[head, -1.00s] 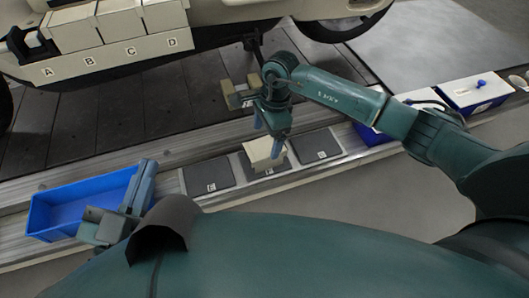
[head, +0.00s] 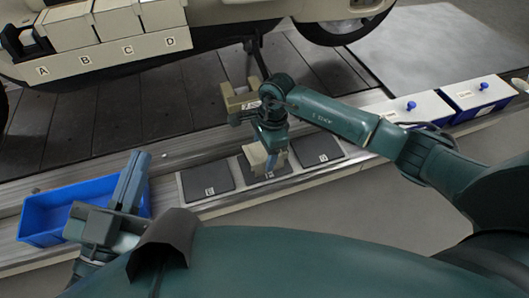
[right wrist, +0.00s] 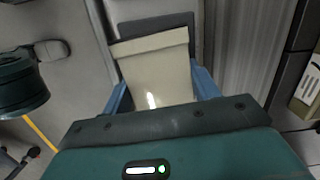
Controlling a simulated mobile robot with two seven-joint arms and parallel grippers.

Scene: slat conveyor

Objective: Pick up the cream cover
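The cream cover (head: 257,158) is a small pale box-like piece at the middle dark pad (head: 246,172) on the conveyor's near rail. My right gripper (head: 276,158) is down over it from above and hides part of it. In the right wrist view the cover (right wrist: 157,75) lies between the two blue fingers, one close along each side. Whether they press on it cannot be told. My left gripper (head: 136,170) is beside the blue bin at the lower left, away from the cover. Its finger gap cannot be made out.
Dark pads flank the middle one, left (head: 207,182) and right (head: 317,151). An open blue bin (head: 45,238) stands at the left. Blue boxes with white lids (head: 425,108) stand at the right. A cream body with lettered blocks (head: 110,50) hangs above the slats (head: 120,125).

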